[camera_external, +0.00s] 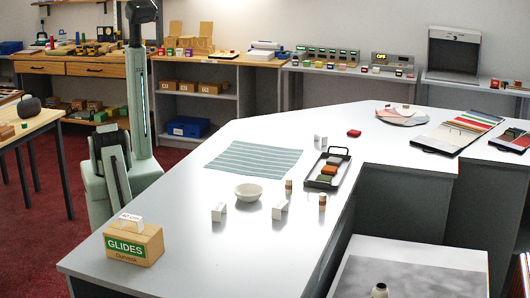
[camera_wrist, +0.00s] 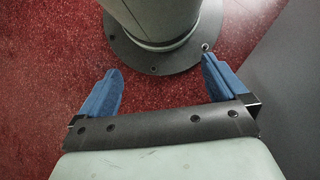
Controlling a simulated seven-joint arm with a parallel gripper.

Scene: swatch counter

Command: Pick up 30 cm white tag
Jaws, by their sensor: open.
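Several small white folded tags are in the external view. No tag shows in the wrist view.
The front left of the counter between block and tags is clear.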

